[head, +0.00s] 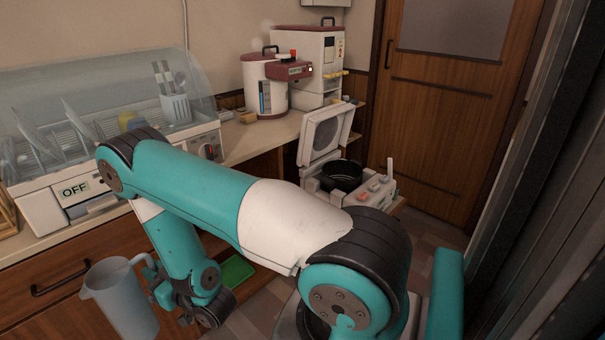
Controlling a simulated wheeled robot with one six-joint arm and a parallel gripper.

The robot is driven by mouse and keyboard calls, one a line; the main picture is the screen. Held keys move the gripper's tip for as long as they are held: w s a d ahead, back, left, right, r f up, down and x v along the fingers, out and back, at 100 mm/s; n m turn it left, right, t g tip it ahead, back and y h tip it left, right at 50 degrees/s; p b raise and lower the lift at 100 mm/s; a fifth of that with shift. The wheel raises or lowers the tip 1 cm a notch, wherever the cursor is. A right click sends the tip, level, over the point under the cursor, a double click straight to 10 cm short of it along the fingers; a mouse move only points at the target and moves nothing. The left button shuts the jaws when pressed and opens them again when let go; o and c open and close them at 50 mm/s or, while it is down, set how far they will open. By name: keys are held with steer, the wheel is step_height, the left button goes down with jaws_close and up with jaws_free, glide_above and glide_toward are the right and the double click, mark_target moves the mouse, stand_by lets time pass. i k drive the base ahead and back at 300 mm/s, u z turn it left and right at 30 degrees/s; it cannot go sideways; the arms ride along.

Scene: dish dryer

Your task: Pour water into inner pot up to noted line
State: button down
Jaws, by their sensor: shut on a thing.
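A pale translucent pitcher (118,302) hangs at the lower left, in front of the wooden cabinet, roughly upright with its bottom cut off by the picture edge. My gripper (155,272) is shut on its handle, on the pitcher's right side; the fingertips are small and partly hidden. I cannot tell how much water is in the pitcher. The black inner pot (343,172) sits in the open white cooker (375,198), right of centre and well away from the pitcher. The cooker's lid (322,137) stands raised behind it. The noted line inside the pot cannot be made out.
A dish dryer (90,192) with plates and a clear hood fills the left counter. A white container with a red lid (264,88) and a tall white dispenser (318,60) stand at the back. A wooden door (430,130) is behind. My arm crosses the middle.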

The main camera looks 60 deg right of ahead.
mark_target(345, 176)
steer(key=u, duration=0.85)
steer(key=k, duration=1.9)
steer(key=z, duration=2)
steer(key=i, duration=0.65)
